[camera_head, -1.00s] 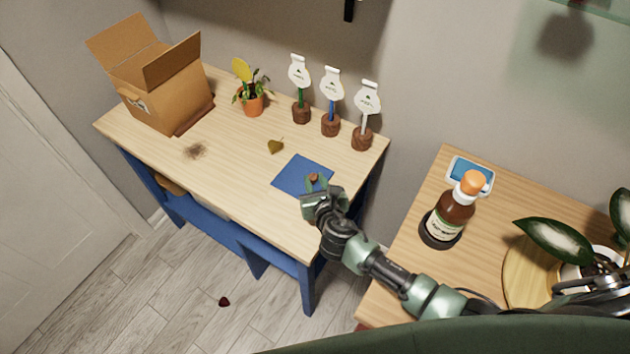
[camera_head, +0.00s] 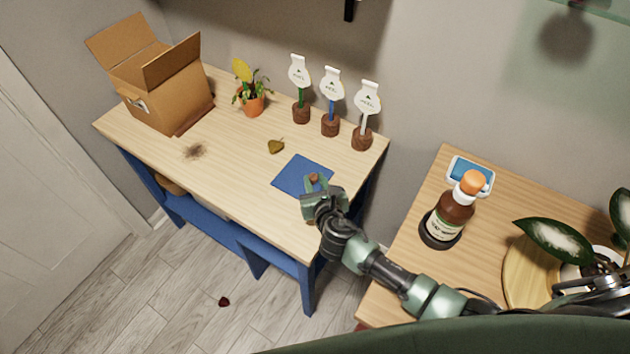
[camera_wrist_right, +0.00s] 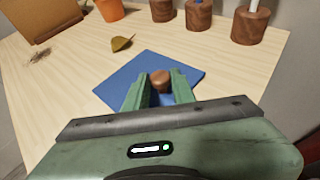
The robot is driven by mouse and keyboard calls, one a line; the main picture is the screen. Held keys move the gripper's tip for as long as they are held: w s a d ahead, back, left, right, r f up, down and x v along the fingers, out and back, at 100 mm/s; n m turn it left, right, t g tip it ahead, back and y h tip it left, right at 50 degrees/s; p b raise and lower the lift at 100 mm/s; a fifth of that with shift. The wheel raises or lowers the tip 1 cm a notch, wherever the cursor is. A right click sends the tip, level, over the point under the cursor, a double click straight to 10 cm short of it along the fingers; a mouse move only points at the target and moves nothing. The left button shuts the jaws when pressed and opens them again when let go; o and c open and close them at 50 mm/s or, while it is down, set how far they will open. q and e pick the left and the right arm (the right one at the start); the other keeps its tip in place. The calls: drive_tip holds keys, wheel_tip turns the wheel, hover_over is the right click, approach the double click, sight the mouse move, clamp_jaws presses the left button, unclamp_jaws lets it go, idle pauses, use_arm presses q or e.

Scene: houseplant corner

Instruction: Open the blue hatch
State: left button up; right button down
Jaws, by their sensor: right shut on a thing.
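The blue hatch (camera_head: 292,176) is a flat blue square in the wooden tabletop, near the right end of the table. It lies flat and also shows in the right wrist view (camera_wrist_right: 122,80). A small round brown knob (camera_wrist_right: 160,79) stands on it. My right gripper (camera_head: 318,185) is over the hatch's front right part. Its green fingers (camera_wrist_right: 158,88) are on either side of the knob and shut on it. The fingers hide part of the hatch. My left gripper is not in view.
An open cardboard box (camera_head: 163,95), a potted plant (camera_head: 252,103) and several tagged stakes in brown bases stand along the table's back. A dry leaf (camera_head: 276,146) lies left of the hatch. A brown bottle (camera_head: 451,215) stands on the right-hand table.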

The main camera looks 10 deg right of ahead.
idle(0.3)
drive_tip(key=shift+s+d, duration=0.2)
drive_tip(key=shift+s, duration=0.05)
drive_tip(key=s+d+p, duration=0.3)
drive_tip(key=s+d, duration=0.3)
drive_tip(key=s, duration=0.1)
drive_tip(key=shift+d, duration=0.35)
drive_tip(key=c, duration=1.2)
unclamp_jaws()
